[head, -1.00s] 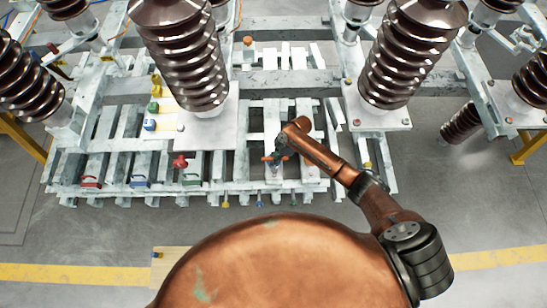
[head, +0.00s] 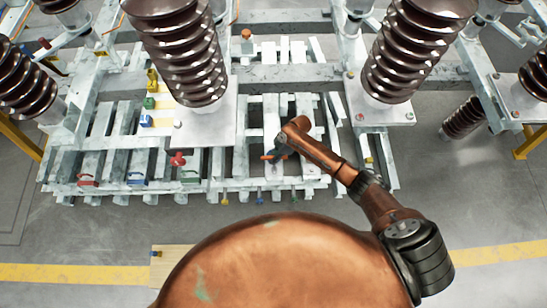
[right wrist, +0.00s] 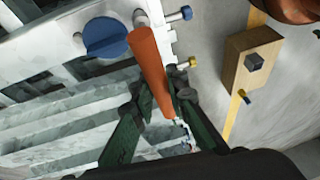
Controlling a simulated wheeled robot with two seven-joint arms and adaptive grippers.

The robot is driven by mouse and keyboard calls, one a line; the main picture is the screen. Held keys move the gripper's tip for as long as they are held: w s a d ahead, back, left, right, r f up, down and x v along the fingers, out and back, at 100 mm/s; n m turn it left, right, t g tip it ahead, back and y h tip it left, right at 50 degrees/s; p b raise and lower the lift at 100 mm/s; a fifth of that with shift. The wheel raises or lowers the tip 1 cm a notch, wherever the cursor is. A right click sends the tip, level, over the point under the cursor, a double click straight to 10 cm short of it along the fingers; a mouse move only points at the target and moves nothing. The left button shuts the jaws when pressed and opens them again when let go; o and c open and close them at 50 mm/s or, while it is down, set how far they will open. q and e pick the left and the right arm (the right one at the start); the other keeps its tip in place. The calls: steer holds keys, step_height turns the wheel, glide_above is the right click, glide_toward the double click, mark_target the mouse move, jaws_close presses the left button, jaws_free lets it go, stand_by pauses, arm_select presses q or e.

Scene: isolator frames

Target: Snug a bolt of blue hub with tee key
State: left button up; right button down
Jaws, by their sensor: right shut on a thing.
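My right gripper (right wrist: 158,108) has dark green fingers and is shut on the orange handle of the tee key (right wrist: 151,65). The blue hub (right wrist: 105,38) is a round knob on a pale plate, left of the handle in the right wrist view. I cannot tell whether the key touches a bolt. My left gripper is not in view.
A blue bolt (right wrist: 186,13) and a yellow bolt (right wrist: 192,62) stick out from the frame's edge. A wooden block (right wrist: 250,60) with a dark bolt is at the right. Tall brown insulators (head: 180,50) rise behind, left and right of my arm. Red, blue and green handles line the front left.

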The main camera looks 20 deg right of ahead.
arm_select(q)
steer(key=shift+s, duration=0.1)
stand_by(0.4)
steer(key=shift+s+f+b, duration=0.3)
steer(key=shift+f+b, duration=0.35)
steer(key=shift+b, duration=0.05)
arm_select(e)
steer(key=shift+f, duration=1.15)
arm_select(q)
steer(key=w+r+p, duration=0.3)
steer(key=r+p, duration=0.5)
steer(key=p, duration=0.1)
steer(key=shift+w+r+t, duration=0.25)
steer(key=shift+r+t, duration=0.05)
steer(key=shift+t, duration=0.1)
arm_select(e)
steer(key=shift+w+d+m+t+h, duration=0.1)
steer(key=shift+m+t+h, duration=0.75)
steer(key=shift+m, duration=2.4)
steer(key=shift+w+d+m+t+h, duration=0.1)
steer(key=shift+m+t+h, duration=0.75)
steer(key=shift+m, duration=2.45)
steer(key=shift+d+m+t+h, duration=0.1)
steer(key=shift+m+t+h, duration=0.75)
steer(key=shift+m, duration=2.4)
